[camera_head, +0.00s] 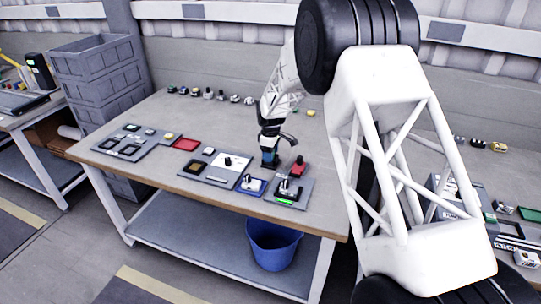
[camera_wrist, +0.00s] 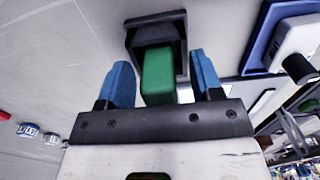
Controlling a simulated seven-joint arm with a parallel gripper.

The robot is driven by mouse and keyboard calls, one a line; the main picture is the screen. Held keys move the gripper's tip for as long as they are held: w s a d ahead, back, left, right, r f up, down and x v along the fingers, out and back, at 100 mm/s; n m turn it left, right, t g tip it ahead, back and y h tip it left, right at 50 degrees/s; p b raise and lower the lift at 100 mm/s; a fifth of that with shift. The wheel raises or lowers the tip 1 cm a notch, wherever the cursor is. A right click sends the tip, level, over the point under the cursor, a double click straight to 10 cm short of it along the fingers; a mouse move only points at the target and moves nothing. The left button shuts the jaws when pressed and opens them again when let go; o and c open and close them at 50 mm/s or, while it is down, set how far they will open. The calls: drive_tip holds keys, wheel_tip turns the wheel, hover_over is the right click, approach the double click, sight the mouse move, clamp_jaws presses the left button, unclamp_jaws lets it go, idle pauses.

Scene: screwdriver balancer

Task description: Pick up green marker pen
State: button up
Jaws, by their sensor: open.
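A green block-shaped thing (camera_wrist: 158,76), which may be the green marker pen, shows in the wrist view with its far end in a square dark holder (camera_wrist: 135,32). My gripper (camera_wrist: 160,64) is open, with one blue finger on each side of the green piece. Gaps show between it and both fingers. In the head view my gripper (camera_head: 269,161) is low over the workbench, behind the grey plates. The green piece cannot be made out there.
The workbench (camera_head: 165,115) carries grey plates with parts along its front edge, a red tray (camera_head: 187,144), and a blue tray (camera_head: 252,186) near my gripper. Small parts line its back edge. A blue bucket (camera_head: 273,246) is below. Grey crates (camera_head: 98,75) are stacked at left.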

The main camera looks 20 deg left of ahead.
drive_tip(key=shift+c, duration=0.4)
drive_tip(key=c, duration=0.9)
drive_tip(key=shift+r, duration=5.05)
